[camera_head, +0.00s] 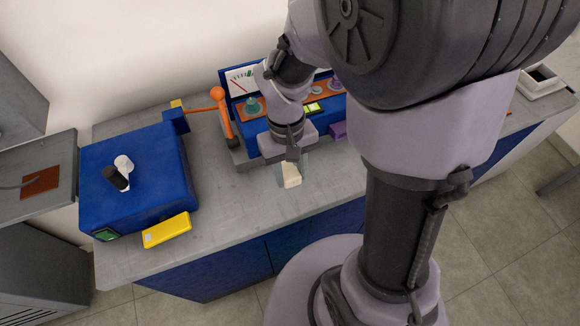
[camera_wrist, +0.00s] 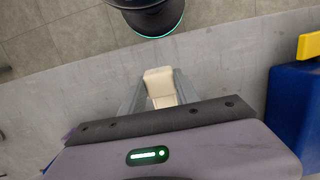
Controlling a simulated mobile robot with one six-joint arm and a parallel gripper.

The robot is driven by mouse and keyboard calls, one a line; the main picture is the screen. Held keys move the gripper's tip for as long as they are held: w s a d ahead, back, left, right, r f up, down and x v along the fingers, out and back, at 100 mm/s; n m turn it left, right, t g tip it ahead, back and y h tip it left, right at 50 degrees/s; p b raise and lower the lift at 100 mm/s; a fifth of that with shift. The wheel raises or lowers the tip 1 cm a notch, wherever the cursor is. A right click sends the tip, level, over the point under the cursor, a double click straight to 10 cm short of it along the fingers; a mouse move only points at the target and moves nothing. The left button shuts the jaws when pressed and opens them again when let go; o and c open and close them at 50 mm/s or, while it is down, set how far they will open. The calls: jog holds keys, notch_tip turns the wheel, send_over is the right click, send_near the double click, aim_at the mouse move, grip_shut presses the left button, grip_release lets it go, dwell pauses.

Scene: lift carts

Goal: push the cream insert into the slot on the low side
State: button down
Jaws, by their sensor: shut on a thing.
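The cream insert (camera_head: 292,178) is a small pale block held between the fingers of my gripper (camera_head: 290,168). It hangs over the grey worktop, in front of the blue gauge console; the gap to the worktop is hard to judge. In the wrist view the insert (camera_wrist: 159,78) sits between the two grey fingers of my gripper (camera_wrist: 160,92), its end sticking out past them. I cannot make out the slot in either view; my arm hides part of the console and worktop.
A blue box (camera_head: 125,205) with black and white knobs stands at the left, a yellow block (camera_head: 166,230) at its front. An orange-knobbed lever (camera_head: 219,100) and the gauge console (camera_head: 243,80) stand behind. The front worktop is clear.

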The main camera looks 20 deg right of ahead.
jog(key=shift+w, duration=0.1)
jog(key=shift+w+f+p, duration=0.15)
jog(key=shift+w+p, duration=0.05)
jog(key=shift+w, duration=0.95)
jog(key=shift+w+f+p, duration=0.15)
jog(key=shift+w, duration=0.95)
jog(key=c, duration=0.8)
grip_release()
jog(key=shift+r, duration=0.1)
jog(key=r+p, duration=0.2)
jog(key=r, duration=0.3)
jog(key=w+r+p, duration=0.1)
jog(key=r+p, duration=0.2)
jog(key=r, duration=0.3)
jog(key=w+r+p, duration=0.1)
jog(key=r+p, duration=0.1)
jog(key=r, duration=0.4)
jog(key=shift+w, duration=0.25)
